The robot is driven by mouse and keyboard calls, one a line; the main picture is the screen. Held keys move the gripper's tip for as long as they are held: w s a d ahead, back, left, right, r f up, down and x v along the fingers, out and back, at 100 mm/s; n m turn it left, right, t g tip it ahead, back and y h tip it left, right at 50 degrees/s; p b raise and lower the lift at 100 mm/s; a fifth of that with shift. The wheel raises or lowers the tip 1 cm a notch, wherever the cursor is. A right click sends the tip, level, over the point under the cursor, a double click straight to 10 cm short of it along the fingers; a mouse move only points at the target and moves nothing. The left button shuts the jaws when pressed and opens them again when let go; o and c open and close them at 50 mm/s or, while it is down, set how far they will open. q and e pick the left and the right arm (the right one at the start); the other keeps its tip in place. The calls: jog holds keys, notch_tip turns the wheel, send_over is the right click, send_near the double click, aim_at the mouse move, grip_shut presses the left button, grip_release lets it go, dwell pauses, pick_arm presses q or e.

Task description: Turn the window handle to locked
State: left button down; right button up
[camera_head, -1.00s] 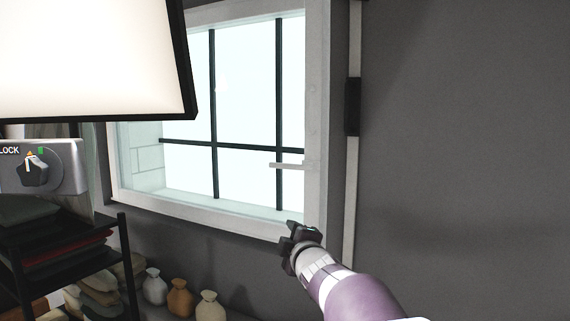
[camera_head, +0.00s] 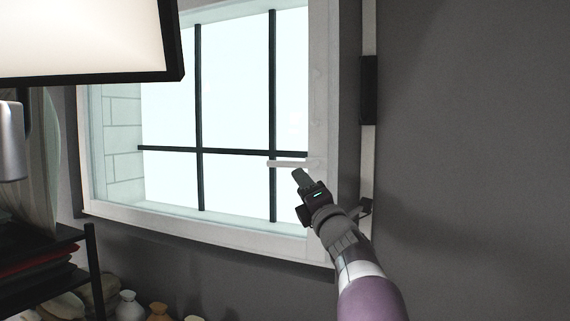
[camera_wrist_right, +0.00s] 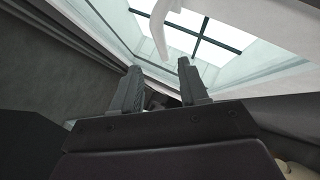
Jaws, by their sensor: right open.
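The window handle (camera_head: 289,163) is a pale lever on the right part of the white window frame (camera_head: 324,120). It lies about horizontal, its free end pointing left over the glass. My right gripper (camera_head: 302,177) is just below the handle in the head view, with a small gap showing. In the right wrist view the two fingers of the right gripper (camera_wrist_right: 158,85) are apart with nothing between them. The handle (camera_wrist_right: 160,28) is ahead of them there, curved and pale. My left gripper is not in view.
A bright lit panel (camera_head: 85,40) with a black edge hangs at upper left. A dark shelf (camera_head: 45,262) with folded cloths stands at lower left, near several vases (camera_head: 128,306). A vertical pole with a black box (camera_head: 368,90) runs right of the window. The grey wall at right is clear.

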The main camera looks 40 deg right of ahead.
aim_at(288, 166)
jog(key=p+x, duration=0.7)
jog(key=x, duration=0.3)
jog(key=shift+r, duration=0.1)
jog(key=shift+w+d+f, duration=0.15)
jog(key=shift+w+f, duration=0.05)
jog(key=shift+w, duration=0.15)
jog(key=shift+s+r, duration=0.1)
grip_shut()
